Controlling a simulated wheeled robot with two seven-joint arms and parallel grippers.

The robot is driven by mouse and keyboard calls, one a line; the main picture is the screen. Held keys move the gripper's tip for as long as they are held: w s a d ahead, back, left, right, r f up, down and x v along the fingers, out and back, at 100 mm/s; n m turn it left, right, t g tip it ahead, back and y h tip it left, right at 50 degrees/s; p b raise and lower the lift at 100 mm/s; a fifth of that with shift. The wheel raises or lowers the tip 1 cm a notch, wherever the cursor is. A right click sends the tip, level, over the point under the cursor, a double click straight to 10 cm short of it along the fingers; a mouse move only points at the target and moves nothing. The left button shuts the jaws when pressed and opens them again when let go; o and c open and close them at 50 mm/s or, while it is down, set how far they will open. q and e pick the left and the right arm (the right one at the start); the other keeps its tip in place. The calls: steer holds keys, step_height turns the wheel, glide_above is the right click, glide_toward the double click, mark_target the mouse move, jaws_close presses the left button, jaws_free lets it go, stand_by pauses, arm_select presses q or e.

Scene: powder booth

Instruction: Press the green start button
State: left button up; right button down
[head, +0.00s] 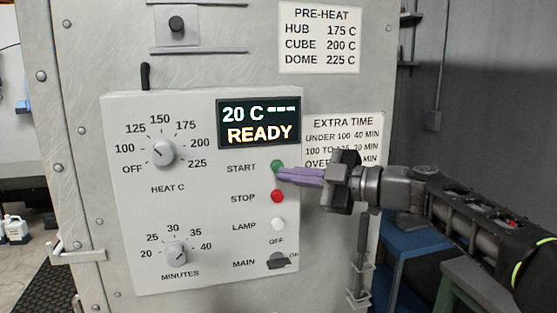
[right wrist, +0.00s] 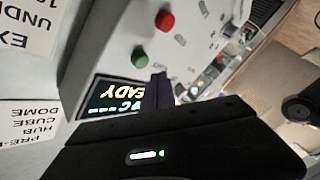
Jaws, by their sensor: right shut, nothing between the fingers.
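The green start button (head: 278,165) sits on the pale control panel beside the label START, under the display (head: 259,122), which reads 20 C and READY. My right gripper (head: 281,174) comes in from the right with its purple fingers shut and empty. In the head view its tips overlap the lower edge of the green button; I cannot tell whether they touch it. In the right wrist view the green button (right wrist: 139,55) stands clear in the picture beside the dark fingertips (right wrist: 161,82). My left gripper is not in view.
The red stop button (head: 278,196) is just below the green one, with the white lamp button (head: 278,224) and the main switch (head: 279,261) under it. The heat knob (head: 163,152) and minutes knob (head: 177,252) are at left. A blue table (head: 418,239) stands behind my right arm.

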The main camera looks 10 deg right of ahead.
steer(key=shift+w+a, duration=0.1)
steer(key=shift+w, duration=0.6)
steer(key=shift+f, duration=0.15)
stand_by(1.4)
steer(key=shift+w+b, duration=0.45)
steer(key=shift+b, duration=0.05)
